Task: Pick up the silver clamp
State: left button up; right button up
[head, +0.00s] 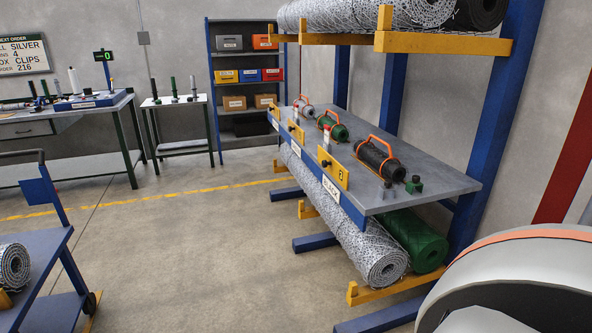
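I cannot clearly make out a silver clamp. On the rack's grey shelf (440,181) lie a small silver-grey roll (303,110), a green roll (335,128) and a black roll (378,160), each with an orange handle-shaped frame over it. Neither of my grippers is in view.
Large mesh rolls, one grey-white (345,215) and one green (414,240), lie under the shelf. A blue cart (40,275) stands at left. A workbench (60,115), a small table (180,101) and a bin shelf (250,50) stand behind. The middle floor is clear.

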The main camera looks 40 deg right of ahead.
aim_at(387, 187)
jog(key=i+z, duration=0.3)
jog(key=i, duration=0.35)
jog(key=i+j+z, duration=0.25)
jog(key=i, duration=0.4)
jog(key=i+l+z, duration=0.1)
jog(key=i+z, duration=0.55)
jog(key=z, duration=0.15)
jog(key=i+z, duration=0.4)
jog(key=k+j, duration=0.05)
jog(key=k, duration=0.05)
